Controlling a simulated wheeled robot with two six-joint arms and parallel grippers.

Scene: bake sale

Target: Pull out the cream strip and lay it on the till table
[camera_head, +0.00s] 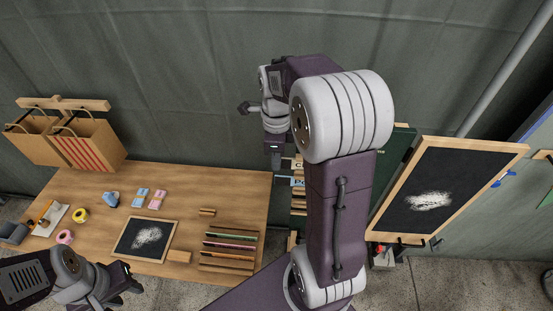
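A pale cream strip with a dark letter C (297,165) shows in the head view on the dark green board, just left of my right arm. The arm hides the rest of it. My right gripper (276,163) points down beside the strip's left end. Its fingers are small and dark, and I cannot tell whether they are open or touch the strip. My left gripper (128,284) is low at the left, in front of the wooden table (185,185), with its dark fingers apart and nothing visible between them. I cannot tell whether this table is the till table.
A blue lettered strip (298,181) sits below the cream one. A framed chalkboard (407,213) stands at the right. The wooden table holds a small chalkboard (128,236), a slotted rack with coloured strips (228,257), tape rolls (80,215) and paper bags (92,145). Its back right is clear.

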